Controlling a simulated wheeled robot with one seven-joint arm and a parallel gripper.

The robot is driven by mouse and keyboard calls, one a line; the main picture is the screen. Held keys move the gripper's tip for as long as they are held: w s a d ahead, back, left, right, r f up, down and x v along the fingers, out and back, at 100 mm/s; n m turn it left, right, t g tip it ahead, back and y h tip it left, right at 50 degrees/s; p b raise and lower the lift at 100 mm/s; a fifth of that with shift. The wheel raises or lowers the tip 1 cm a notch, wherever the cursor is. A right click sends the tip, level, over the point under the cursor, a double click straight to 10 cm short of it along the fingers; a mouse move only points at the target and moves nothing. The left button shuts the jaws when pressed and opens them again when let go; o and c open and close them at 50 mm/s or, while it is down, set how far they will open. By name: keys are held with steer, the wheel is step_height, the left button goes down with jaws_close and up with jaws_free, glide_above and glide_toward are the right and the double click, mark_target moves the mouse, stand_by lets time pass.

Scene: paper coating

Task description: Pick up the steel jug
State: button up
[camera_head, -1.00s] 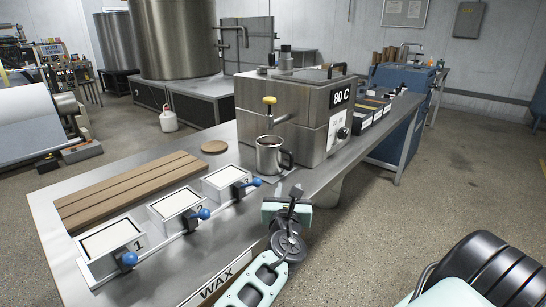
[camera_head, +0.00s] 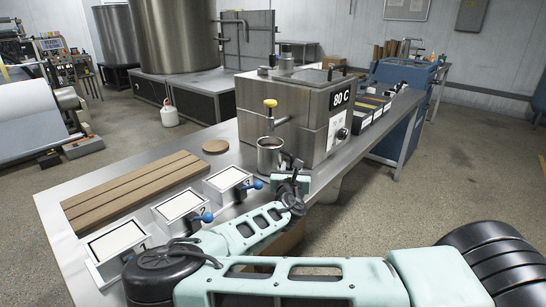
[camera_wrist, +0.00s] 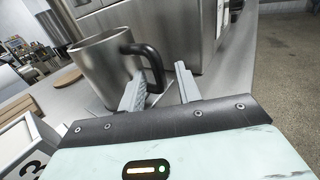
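The steel jug (camera_head: 267,157) stands upright on the steel bench below the yellow-handled tap of the heated tank. In the wrist view the jug (camera_wrist: 103,68) is at the upper left, with its black handle (camera_wrist: 155,62) toward my gripper. My gripper (camera_wrist: 160,78) is open, its two fingers spread on either side of the handle's lower part. I cannot tell whether a finger touches it. In the head view my gripper (camera_head: 287,168) is just right of the jug, partly covering the handle side.
The steel tank marked 80 C (camera_head: 310,110) stands close behind the jug. Three numbered white plates with blue-knobbed levers (camera_head: 182,205) and a slatted wooden board (camera_head: 130,188) lie to the left. A round cork-coloured disc (camera_head: 215,146) lies near the jug.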

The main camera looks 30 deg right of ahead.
steer(key=shift+x, duration=0.85)
jaws_close()
steer(key=shift+r, duration=0.1)
